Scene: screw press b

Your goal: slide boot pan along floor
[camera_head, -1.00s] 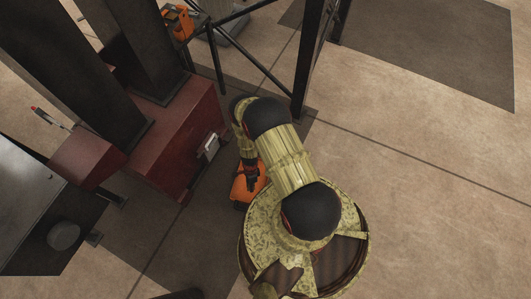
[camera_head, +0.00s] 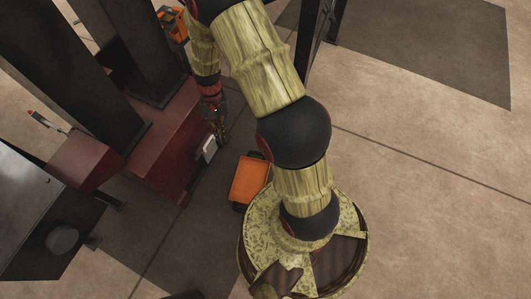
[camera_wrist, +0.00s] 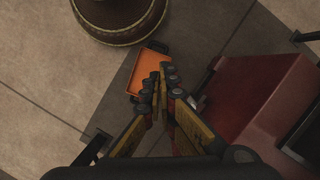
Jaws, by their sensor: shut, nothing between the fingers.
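The boot pan is most likely the shallow orange tray (camera_head: 249,180) with dark ends, lying flat on the floor between my round base and the red machine base. It also shows in the wrist view (camera_wrist: 146,72), partly behind my fingers. My gripper (camera_head: 219,132) is up and left of the tray in the head view, near the front face of the red machine base, and apart from the tray. In the wrist view my gripper (camera_wrist: 160,80) has its fingers closed together with nothing between them.
The red machine base (camera_head: 165,140) carries dark columns, with a small pale plate (camera_head: 208,149) on its front. A grey-topped table (camera_head: 35,215) stands at left. Another orange object (camera_head: 172,22) is at the back near dark frame posts. Open floor lies to the right.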

